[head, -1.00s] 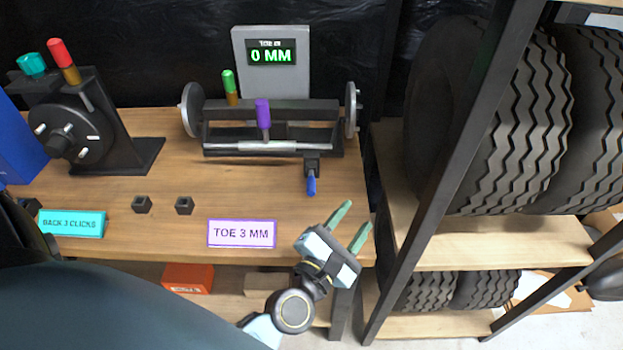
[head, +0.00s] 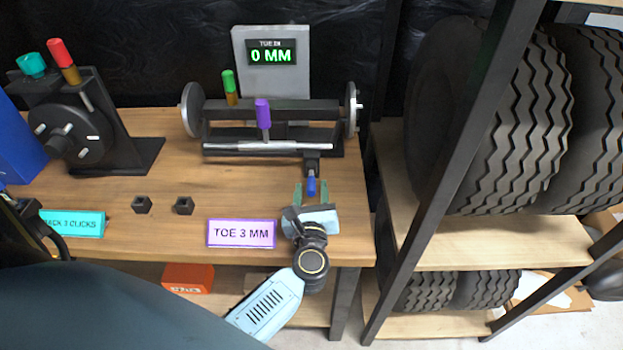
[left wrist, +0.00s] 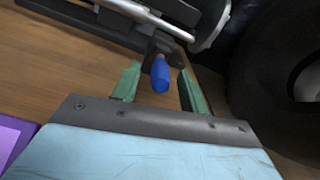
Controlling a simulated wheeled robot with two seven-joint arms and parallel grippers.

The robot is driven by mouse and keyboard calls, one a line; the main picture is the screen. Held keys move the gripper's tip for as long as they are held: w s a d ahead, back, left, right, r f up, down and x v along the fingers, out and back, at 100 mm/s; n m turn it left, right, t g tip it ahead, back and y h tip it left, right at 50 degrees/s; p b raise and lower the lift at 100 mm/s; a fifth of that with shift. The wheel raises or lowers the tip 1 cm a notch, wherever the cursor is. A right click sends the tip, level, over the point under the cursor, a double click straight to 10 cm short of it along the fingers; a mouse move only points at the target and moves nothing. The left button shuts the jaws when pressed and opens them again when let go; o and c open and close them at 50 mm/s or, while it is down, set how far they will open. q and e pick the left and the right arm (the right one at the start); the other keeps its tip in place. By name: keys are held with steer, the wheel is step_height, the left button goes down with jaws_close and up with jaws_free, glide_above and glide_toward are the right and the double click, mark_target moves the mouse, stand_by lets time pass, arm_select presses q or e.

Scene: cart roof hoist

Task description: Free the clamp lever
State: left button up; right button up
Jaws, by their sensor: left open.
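The clamp lever has a blue handle (head: 311,186) on a black block at the right front of the toe rig (head: 270,147). It points toward the table's front edge. My left gripper (head: 311,188) is open, its green fingers on either side of the blue handle. In the left wrist view, the blue handle (left wrist: 160,76) lies between the open fingertips (left wrist: 158,77), with gaps visible on both sides. The purple-handled lever (head: 263,115) stands upright at the rig's middle. The display (head: 273,56) reads 0 MM. My right gripper is not in view.
A "TOE 3 MM" sign (head: 241,233) lies left of my left gripper. Two small black blocks (head: 142,204) (head: 184,205) and a teal sign (head: 78,223) are farther left. A black shelf post (head: 455,170) and tires (head: 510,120) stand to the right.

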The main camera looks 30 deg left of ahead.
mark_target(311, 177)
arm_select(q)
steer(key=shift+x, duration=2.05)
steer(key=shift+c, duration=0.4)
jaws_close()
